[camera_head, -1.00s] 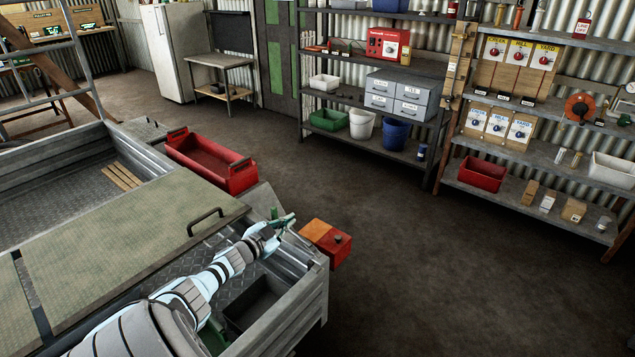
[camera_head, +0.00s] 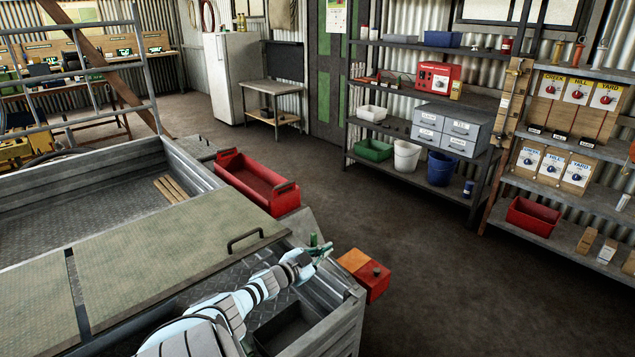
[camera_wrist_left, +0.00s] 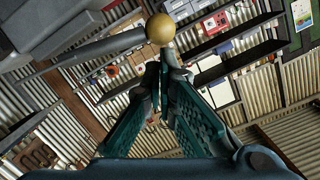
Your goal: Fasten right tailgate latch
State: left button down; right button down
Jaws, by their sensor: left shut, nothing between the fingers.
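My left gripper (camera_head: 318,248) is at the rear corner of the grey trailer bed, by the upper edge of the ribbed end panel (camera_head: 335,318). Its green-padded fingers are shut and hold nothing. In the left wrist view, the fingertips (camera_wrist_left: 163,66) meet just below a brass ball knob (camera_wrist_left: 160,29) on the end of a grey lever (camera_wrist_left: 98,50). I cannot tell whether the fingertips touch the knob. The lever seems to belong to the latch, but its catch is not clear in either view. My right gripper is not in view.
An orange and red lamp block (camera_head: 365,274) juts out just right of the gripper. A red open tray (camera_head: 258,182) and a black handle (camera_head: 258,238) on the bed's lid are nearby. Shelving (camera_head: 400,130) stands behind, with clear floor between.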

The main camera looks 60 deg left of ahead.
pick_arm(q)
notch_tip(320, 180, up, 5)
jog(key=d+p, duration=0.1)
jog(key=p, duration=0.5)
jog(key=f+p+v, duration=0.1)
jog(key=p+v, duration=0.3)
jog(key=v, duration=0.6)
jog(key=shift+f, duration=0.2)
jog(key=shift+d, duration=0.1)
